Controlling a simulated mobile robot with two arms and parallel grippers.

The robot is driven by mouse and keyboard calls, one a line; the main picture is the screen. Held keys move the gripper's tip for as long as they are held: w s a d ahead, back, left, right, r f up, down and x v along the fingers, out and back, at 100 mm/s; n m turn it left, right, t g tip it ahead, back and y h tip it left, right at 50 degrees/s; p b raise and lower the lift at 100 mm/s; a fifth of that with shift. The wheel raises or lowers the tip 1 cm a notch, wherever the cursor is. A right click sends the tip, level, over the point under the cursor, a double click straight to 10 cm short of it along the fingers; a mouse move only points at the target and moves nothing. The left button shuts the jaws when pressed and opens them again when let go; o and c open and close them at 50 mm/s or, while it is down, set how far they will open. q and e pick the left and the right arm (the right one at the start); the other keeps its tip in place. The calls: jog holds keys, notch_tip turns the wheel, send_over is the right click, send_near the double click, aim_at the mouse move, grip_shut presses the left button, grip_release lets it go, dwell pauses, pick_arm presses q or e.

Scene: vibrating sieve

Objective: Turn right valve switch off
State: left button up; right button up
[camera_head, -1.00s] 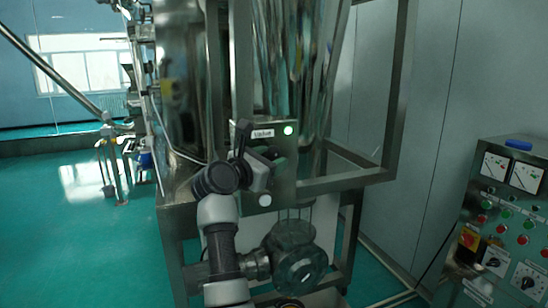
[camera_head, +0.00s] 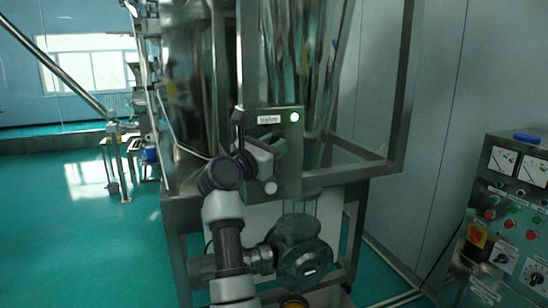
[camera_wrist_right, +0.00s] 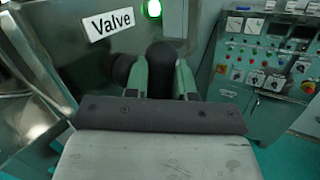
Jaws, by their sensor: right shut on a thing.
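The valve switch shows in the right wrist view as a dark rounded knob (camera_wrist_right: 163,62) on the metal panel below the white "Valve" label (camera_wrist_right: 109,23). My right gripper (camera_wrist_right: 162,75) has its two green fingers on either side of this knob and is shut on it. In the head view my right gripper (camera_head: 281,147) is at the panel (camera_head: 291,178), under the label (camera_head: 269,119) and the lit green lamp (camera_head: 294,117). The knob is mostly hidden there by the gripper. The lamp also shows lit in the wrist view (camera_wrist_right: 153,8). My left gripper is out of view.
A metal frame (camera_head: 400,100) and the sieve machine stand around the panel. A control cabinet (camera_head: 510,215) with dials and buttons stands at the right. Green floor (camera_head: 90,240) is clear at the left.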

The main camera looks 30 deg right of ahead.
jog(key=n+t+h+b, duration=0.3)
jog(key=n+b, duration=0.1)
jog(key=b, duration=0.2)
jog(key=shift+f+t, duration=0.15)
jog(key=shift+t, duration=0.25)
jog(key=shift+r+n+t+h+b, duration=0.15)
jog(key=shift+n+t+b, duration=0.65)
jog(key=shift+n+t, duration=0.85)
jog(key=shift+r+n+t+h+b, duration=0.15)
jog(key=shift+n+t+b, duration=0.65)
jog(key=shift+n+t, duration=0.8)
jog(key=shift+n, duration=0.25)
jog(key=o, duration=0.9)
jog(key=shift+d+f, duration=0.15)
jog(key=shift+w, duration=0.1)
jog(key=b+v, duration=0.3)
jog(key=v, duration=0.8)
